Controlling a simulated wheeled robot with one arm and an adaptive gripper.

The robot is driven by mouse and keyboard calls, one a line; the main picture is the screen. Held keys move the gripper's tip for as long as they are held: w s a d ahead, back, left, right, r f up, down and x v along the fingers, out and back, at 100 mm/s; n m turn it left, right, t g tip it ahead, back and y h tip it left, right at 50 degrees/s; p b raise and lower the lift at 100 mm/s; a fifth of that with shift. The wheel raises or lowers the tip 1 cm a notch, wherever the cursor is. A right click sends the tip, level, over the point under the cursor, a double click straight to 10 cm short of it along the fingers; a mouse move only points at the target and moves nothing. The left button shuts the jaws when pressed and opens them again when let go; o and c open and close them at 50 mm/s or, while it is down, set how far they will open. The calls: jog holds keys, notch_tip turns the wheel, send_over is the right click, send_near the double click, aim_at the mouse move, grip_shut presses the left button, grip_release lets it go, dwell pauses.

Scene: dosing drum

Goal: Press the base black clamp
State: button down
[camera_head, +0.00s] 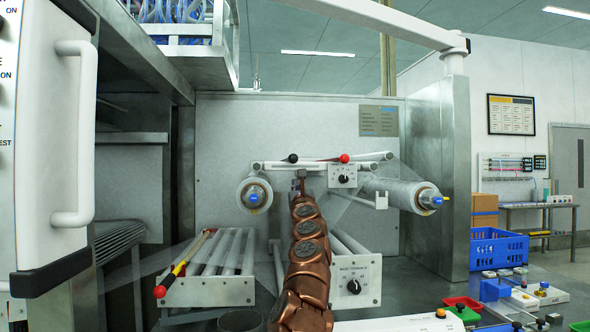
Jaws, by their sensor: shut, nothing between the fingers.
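My copper-coloured arm reaches forward to the machine, and my gripper (299,186) is at its far end, small and partly hidden by the arm. It is shut and empty, just below the upper bar. A black ball handle (292,158) sits on that bar, slightly above my gripper; I cannot tell whether they touch. A red ball handle (344,158) is to its right. Lower down, a white base box (372,270) carries a black knob (353,286), right of my arm. I cannot tell for sure which black part is the base clamp.
Film rolls hang at left (254,196) and right (400,196) of the upper bar. A red-ended lever (160,291) lies by the lower left rollers (215,265). A white cabinet door handle (78,135) is at the near left. A blue crate (497,250) stands right.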

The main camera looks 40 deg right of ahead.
jog(key=r+p, duration=0.1)
jog(key=r, duration=0.1)
jog(key=w+r+p, duration=0.1)
jog(key=r, duration=0.1)
jog(key=shift+d+r+p, duration=0.15)
jog(key=shift+r+p, duration=0.2)
jog(key=shift+p, duration=0.05)
dwell(0.4)
